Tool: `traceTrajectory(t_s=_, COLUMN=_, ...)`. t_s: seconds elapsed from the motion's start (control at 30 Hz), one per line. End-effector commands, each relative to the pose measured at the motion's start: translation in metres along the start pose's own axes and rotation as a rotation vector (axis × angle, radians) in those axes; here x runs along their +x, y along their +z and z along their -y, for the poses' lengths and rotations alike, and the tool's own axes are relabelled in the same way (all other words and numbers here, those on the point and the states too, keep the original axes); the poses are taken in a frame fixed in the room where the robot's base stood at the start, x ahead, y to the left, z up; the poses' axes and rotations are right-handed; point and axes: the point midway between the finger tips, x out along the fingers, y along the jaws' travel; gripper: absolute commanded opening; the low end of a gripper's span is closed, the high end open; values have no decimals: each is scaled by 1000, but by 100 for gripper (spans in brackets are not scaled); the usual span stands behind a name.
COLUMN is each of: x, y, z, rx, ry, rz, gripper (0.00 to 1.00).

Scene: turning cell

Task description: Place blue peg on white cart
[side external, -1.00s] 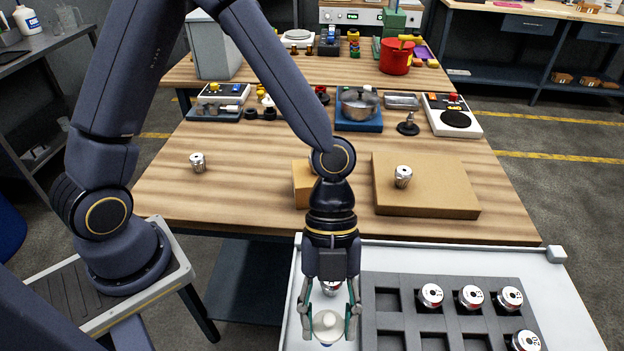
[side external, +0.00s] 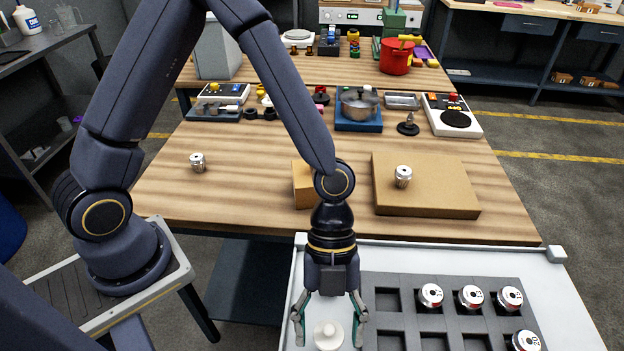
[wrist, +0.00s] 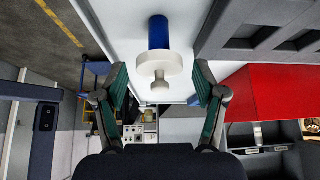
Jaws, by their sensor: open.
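The blue peg (wrist: 158,33) shows in the wrist view as a blue shaft below a broad white flange and small knob. In the side view its white top (side external: 328,337) appears over the left part of the white cart (side external: 450,256), and the blue shaft is hidden. The peg looks upright on the cart, though its base contact is not visible. My gripper (side external: 328,325) is open, with one finger on each side of the white top. In the wrist view, gaps show between the flange and both fingers.
A grey tray (side external: 405,281) with several metal-topped holders (side external: 431,295) lies right of my gripper on the cart. The wooden table (side external: 250,200) behind bears a brown board (side external: 440,190) and a small box (side external: 302,184). A red surface (wrist: 270,93) shows at right in the wrist view.

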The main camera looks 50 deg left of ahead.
Motion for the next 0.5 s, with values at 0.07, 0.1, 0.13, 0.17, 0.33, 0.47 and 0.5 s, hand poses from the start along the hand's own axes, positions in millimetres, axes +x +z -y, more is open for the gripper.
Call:
traceTrajectory(t_s=0.07, x=0, y=0, z=0, rx=0, ry=0, rz=0, gripper=70)
traceTrajectory(t_s=0.1, x=0, y=0, z=0, rx=0, ry=0, rz=0, gripper=70)
traceTrajectory(t_s=0.13, x=-1, y=0, z=0, rx=0, ry=0, rz=0, gripper=70)
traceTrajectory(t_s=0.17, x=-1, y=-1, z=0, rx=0, ry=-1, rz=0, gripper=70)
traceTrajectory(t_s=0.33, x=-22, y=0, z=1, rx=-3, ry=-6, rz=0, gripper=70)
traceTrajectory(t_s=0.47, x=-52, y=0, z=2, rx=-3, ry=-8, rz=2, gripper=70)
traceTrajectory(t_s=0.5, x=-61, y=0, z=1, rx=-4, ry=-8, rz=3, gripper=70)
